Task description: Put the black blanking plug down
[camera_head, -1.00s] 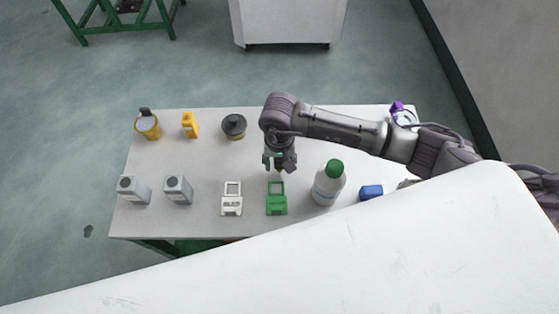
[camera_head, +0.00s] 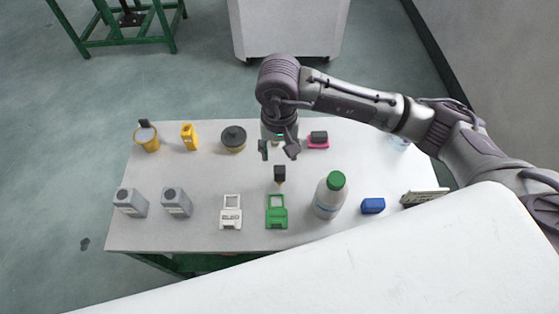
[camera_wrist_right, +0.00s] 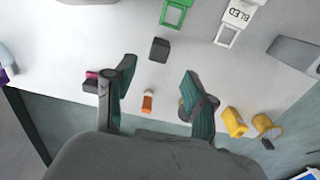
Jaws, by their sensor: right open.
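The black blanking plug appears to be the small black block (camera_head: 280,172) standing on the table, just behind the green frame-shaped piece (camera_head: 277,212). The right wrist view also shows the black block (camera_wrist_right: 159,49), clear of the fingers. My right gripper (camera_head: 278,152) is open and empty above the table, behind the block and apart from it. Its two spread fingers show in the right wrist view (camera_wrist_right: 158,95). My left gripper is not in view.
On the table (camera_head: 190,232) are a white frame piece (camera_head: 231,212), a green-capped bottle (camera_head: 329,195), a blue block (camera_head: 373,205), two grey boxes, yellow items and a round black-topped item (camera_head: 233,139). A small orange-and-white item (camera_wrist_right: 147,101) lies beyond the fingers. A pink-and-black item (camera_head: 318,141) stands behind.

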